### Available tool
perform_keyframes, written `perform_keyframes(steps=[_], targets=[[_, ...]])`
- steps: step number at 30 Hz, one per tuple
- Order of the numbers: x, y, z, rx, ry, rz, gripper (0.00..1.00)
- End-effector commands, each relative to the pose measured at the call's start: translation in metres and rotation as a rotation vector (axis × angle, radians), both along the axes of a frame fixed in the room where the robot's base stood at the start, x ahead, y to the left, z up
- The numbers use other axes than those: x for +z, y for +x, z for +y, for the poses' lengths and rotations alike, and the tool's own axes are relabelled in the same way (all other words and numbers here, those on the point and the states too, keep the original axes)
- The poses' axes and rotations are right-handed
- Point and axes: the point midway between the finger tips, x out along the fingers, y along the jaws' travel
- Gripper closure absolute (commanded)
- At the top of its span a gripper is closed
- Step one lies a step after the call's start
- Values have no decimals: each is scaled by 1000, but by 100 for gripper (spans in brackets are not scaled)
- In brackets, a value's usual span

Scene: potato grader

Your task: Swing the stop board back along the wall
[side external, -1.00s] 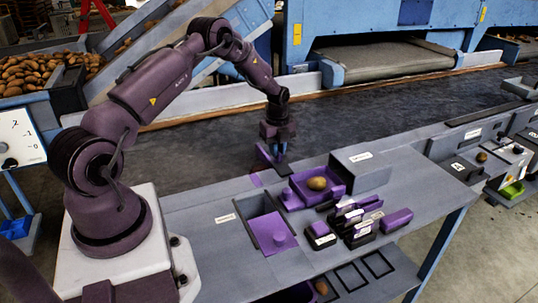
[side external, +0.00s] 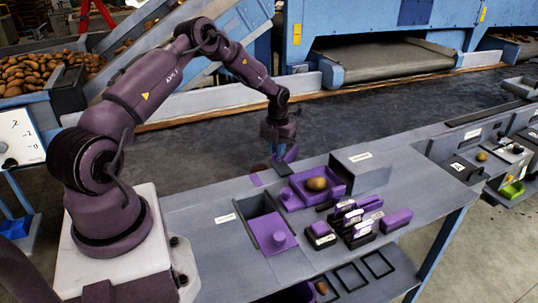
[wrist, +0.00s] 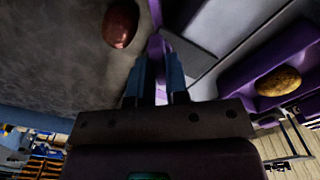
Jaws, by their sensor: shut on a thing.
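The stop board (side external: 290,154) is a thin purple board at the belt's near edge, mostly hidden by my gripper. My gripper (side external: 279,157) points down and is shut on the stop board. In the wrist view, a narrow purple strip of the stop board (wrist: 155,45) shows at and beyond the blue fingertips (wrist: 158,72). The wall (side external: 320,166) is the grey raised edge between the belt and the bench. I cannot tell whether the board touches it.
A dark red potato (wrist: 121,24) lies on the dark belt (side external: 200,150) beside my fingers. A purple tray (side external: 338,188) with a brown potato (side external: 317,183) stands on the bench. Black and purple blocks (side external: 352,222), a grey box (side external: 362,172) and a purple-lidded bin (side external: 272,233) are close by.

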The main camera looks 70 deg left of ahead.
Motion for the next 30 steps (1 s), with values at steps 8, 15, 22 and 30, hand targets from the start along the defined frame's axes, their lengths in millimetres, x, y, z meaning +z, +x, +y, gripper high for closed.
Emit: perform_keyframes(steps=[8,15,22,30], targets=[[0,0,0,3,-1,1,72],[4,0,0,4,1,-1,72],[22,0,0,4,1,-1,72],[43,0,0,4,0,-1,72]])
